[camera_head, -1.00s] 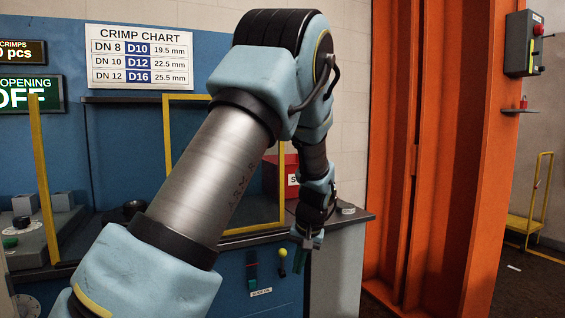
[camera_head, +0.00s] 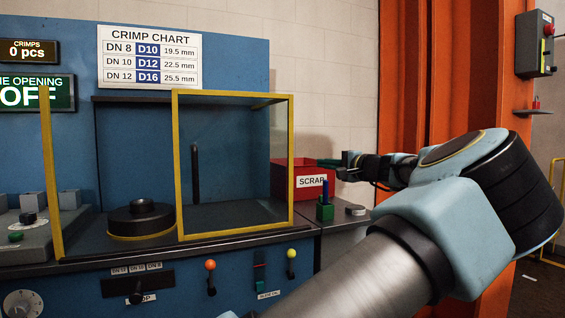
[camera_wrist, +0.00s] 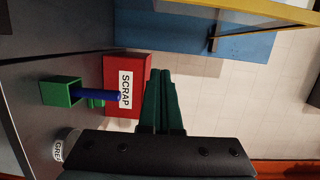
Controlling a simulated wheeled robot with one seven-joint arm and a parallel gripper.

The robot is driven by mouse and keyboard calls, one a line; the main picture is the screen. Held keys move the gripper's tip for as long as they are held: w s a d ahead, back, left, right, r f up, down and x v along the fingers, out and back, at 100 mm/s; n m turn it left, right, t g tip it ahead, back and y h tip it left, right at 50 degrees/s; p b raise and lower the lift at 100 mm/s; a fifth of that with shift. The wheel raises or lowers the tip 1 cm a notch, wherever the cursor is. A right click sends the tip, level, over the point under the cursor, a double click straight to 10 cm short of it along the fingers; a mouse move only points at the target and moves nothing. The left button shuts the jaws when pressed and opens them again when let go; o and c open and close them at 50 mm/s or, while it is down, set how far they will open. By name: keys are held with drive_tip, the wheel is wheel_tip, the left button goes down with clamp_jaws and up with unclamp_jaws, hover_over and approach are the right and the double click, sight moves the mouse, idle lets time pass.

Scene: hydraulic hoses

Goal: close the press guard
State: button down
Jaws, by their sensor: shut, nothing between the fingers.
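The press guard (camera_head: 177,165) is a clear panel in a yellow frame with an upright black handle (camera_head: 195,174). It stands across the right part of the press opening. The left part, in front of the round black die (camera_head: 140,217), is uncovered up to a yellow post (camera_head: 50,175). My gripper (camera_head: 341,166) is to the right of the guard, beside the red scrap bin, apart from the handle. In the wrist view its dark green fingers (camera_wrist: 161,98) are together and empty. A yellow bar (camera_wrist: 270,11), apparently part of the guard frame, crosses the top right corner there.
The red scrap bin (camera_head: 290,182) stands on the side surface. A green block holder (camera_head: 325,211) with a blue pin and a round tin (camera_head: 355,209) are near it.

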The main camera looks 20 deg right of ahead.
drive_tip(key=w+a+r+p, duration=0.1)
drive_tip(key=w+a+p, duration=0.1)
drive_tip(key=w+a, duration=0.6)
drive_tip(key=shift+w+a, duration=0.25)
drive_tip(key=shift+w, duration=0.2)
drive_tip(key=shift+r, duration=0.1)
